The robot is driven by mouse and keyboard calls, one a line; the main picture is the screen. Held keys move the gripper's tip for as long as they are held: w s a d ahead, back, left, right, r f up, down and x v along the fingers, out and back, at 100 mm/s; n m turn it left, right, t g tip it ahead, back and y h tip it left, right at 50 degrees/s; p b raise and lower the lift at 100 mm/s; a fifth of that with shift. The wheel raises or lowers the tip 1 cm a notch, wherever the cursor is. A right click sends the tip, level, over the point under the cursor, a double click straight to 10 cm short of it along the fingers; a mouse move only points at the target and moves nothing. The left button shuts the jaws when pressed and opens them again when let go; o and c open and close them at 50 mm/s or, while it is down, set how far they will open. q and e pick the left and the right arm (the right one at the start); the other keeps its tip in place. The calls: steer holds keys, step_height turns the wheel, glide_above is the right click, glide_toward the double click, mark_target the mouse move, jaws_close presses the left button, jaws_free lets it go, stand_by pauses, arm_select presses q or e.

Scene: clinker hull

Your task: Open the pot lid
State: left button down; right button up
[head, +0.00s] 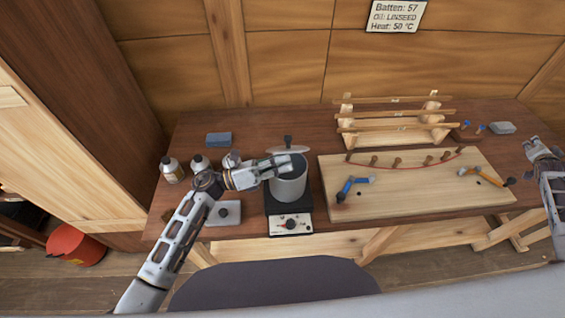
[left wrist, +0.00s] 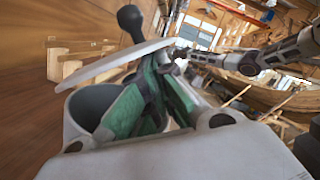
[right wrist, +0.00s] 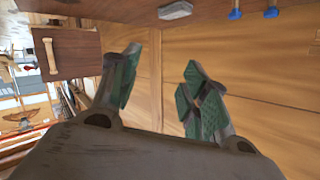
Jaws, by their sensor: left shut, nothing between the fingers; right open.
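The grey pot (head: 289,186) stands on the black hot plate (head: 290,224). Its pale lid (head: 291,150) with a dark knob (head: 288,140) is raised and tilted, with a gap above the rim. My left gripper (head: 284,162) is shut and empty, at the pot's mouth just under the lid. In the left wrist view the fingers (left wrist: 163,80) reach beneath the lid (left wrist: 110,66), and the pot (left wrist: 78,128) shows its open inside. Whether the fingers touch the lid is unclear. My right gripper (head: 545,152) is open and empty at the far right, clear of the pot.
White bottles (head: 172,169) stand left of the pot, near my left arm. A blue block (head: 218,139) lies behind them. A board (head: 430,195) with pegs, a blue-handled tool (head: 349,188) and an orange-handled hammer (head: 485,175) lies right of the pot. A wooden rack (head: 395,125) stands behind it.

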steer(key=s+d+f+m+g+y, duration=0.1)
steer(key=s+d+f+g, duration=0.15)
steer(key=s+f, duration=0.45)
steer(key=s+d+f+g, duration=0.1)
steer(key=s+f+g, duration=0.3)
steer(key=s, duration=0.6)
steer(key=s+a+f+n+y, duration=0.1)
steer(key=s+a+f, duration=0.2)
steer(key=a+f, duration=0.35)
steer(key=s+a+f+n+g+y, duration=0.1)
steer(key=s+a+f+n, duration=0.2)
steer(key=f, duration=0.7)
steer(key=s+a+f+y, duration=0.1)
steer(key=s+a+f, duration=0.2)
steer(key=a+f, duration=0.4)
steer(key=s+a+f+n+y, duration=0.1)
steer(key=s+a+f+n, duration=0.4)
steer(key=a+f, duration=0.8)
steer(key=s+a+f+n+y, duration=0.1)
steer(key=s+a+f, duration=0.3)
steer(key=a, duration=1.1)
steer(key=s+a+f+n+g+y, duration=0.1)
steer(key=s+a+f+n, duration=0.3)
steer(key=a, duration=1.1)
steer(key=s+a+f+n+y, duration=0.2)
steer(key=a+f, duration=0.4)
steer(key=a, duration=0.9)
steer(key=shift+s+y, duration=0.7)
steer(key=shift+s, duration=0.5)
